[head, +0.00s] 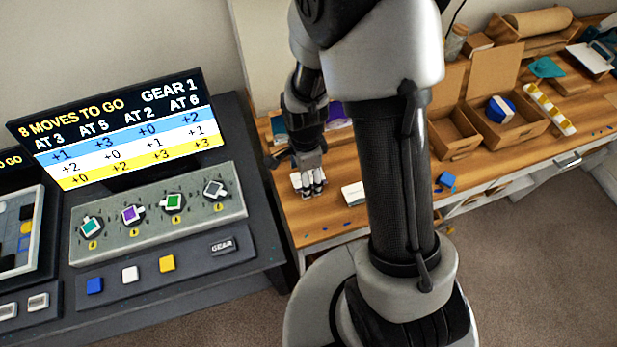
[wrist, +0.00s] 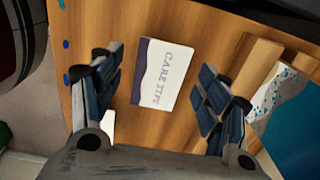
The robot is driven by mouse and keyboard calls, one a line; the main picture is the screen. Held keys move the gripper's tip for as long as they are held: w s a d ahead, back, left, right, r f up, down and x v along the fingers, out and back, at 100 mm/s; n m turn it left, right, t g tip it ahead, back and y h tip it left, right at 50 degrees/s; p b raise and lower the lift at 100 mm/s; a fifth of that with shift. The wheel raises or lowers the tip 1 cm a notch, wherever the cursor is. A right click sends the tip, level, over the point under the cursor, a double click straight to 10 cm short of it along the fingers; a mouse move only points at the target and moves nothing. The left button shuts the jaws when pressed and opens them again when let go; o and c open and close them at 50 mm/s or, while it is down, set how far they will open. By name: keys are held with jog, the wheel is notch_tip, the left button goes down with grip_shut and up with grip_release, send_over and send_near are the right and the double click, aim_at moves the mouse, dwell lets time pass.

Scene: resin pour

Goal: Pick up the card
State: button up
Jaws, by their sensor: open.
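The card (wrist: 160,75) lies flat on the wooden workbench. It is white with a dark purple wavy band along its left side and the words CARE TIPS. In the wrist view my gripper (wrist: 160,100) is open, with its fingers on either side of the card and apart from it. Nothing is between the fingers except the view of the card below. In the head view my gripper (head: 311,186) is low over the bench, and its fingers hide most of what lies under it.
Another white item (head: 353,194) lies right of my gripper on the bench (head: 330,212). Small blue spots dot the bench's front edge. Wooden boxes (head: 455,135) stand farther right. A grey console (head: 160,220) with a screen (head: 120,130) stands at left.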

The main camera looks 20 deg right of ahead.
jog(key=shift+c, duration=0.5)
jog(key=c, duration=0.6)
jog(key=shift+r, duration=0.1)
jog(key=shift+c, duration=0.2)
